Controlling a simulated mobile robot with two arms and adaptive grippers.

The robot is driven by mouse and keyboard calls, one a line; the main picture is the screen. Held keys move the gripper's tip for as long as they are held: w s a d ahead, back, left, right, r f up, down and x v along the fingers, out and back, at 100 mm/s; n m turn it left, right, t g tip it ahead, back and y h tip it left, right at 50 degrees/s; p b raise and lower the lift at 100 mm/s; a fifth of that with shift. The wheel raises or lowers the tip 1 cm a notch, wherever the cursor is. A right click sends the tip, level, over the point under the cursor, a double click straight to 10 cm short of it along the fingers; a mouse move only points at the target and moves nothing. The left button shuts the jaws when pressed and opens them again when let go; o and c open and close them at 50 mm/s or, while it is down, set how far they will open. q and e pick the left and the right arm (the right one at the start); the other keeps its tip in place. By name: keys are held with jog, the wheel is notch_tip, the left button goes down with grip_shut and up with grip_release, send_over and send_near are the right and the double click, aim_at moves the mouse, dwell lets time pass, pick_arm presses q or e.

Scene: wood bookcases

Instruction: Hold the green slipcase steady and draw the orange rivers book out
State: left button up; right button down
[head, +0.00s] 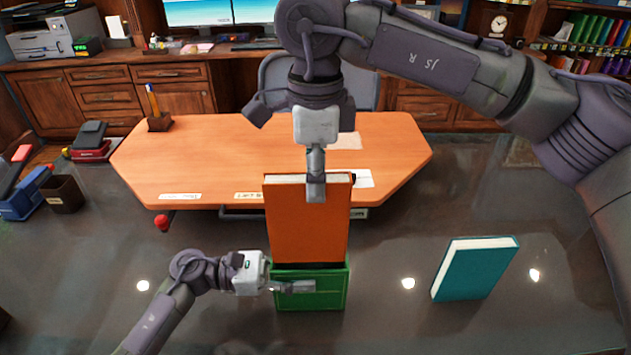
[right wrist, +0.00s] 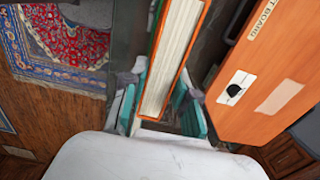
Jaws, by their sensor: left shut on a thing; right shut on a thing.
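The orange book (head: 305,225) stands upright, with most of its height showing above the green slipcase (head: 310,300). Its lower end is hidden in or behind the slipcase. My right gripper (head: 316,190) comes from above and is shut on the top of the orange book. The right wrist view shows the orange book's page edges (right wrist: 172,70) between the teal-padded fingers (right wrist: 165,110). My left gripper (head: 292,287) is shut on the green slipcase, reaching it from the left side across its front. The book's title cannot be read.
A teal book (head: 475,268) stands on the dark glossy surface to the right. An orange-topped desk (head: 220,150) lies behind the slipcase, with a pen holder (head: 158,121) on it. The dark surface between the slipcase and the teal book is clear.

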pick_arm(q)
jog(key=o, duration=1.3)
